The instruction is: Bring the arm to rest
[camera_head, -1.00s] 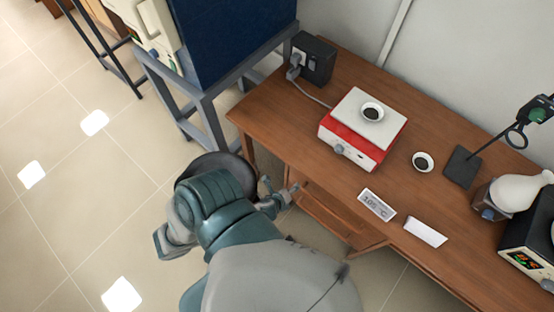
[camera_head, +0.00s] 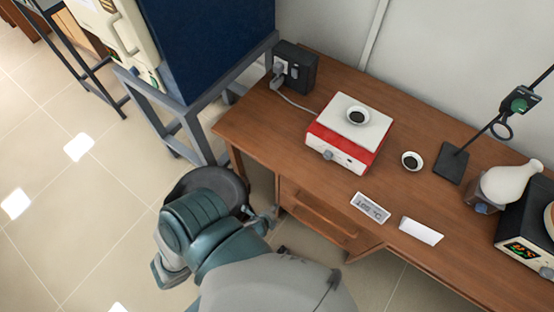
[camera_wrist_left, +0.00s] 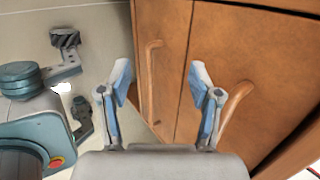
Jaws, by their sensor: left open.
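My arm (camera_head: 215,240), teal and grey, is bent in front of the wooden bench at the bottom of the head view. Jaw-like parts beside it (camera_head: 262,218) show near the bench's drawers, partly hidden by the arm. In the left wrist view my left gripper (camera_wrist_left: 161,82) has its two blue-padded fingers wide apart, with nothing between them. It faces wooden cabinet doors with curved handles (camera_wrist_left: 152,85); contact cannot be told. My right gripper is not in view.
The wooden bench (camera_head: 250,135) holds a red-and-white hotplate (camera_head: 345,140) with a small dish, another dish (camera_head: 412,161), a display tag (camera_head: 371,208), a stand (camera_head: 452,164) and a flask (camera_head: 510,182). A dark round object (camera_head: 225,180) is beside my arm. The tiled floor at left is open.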

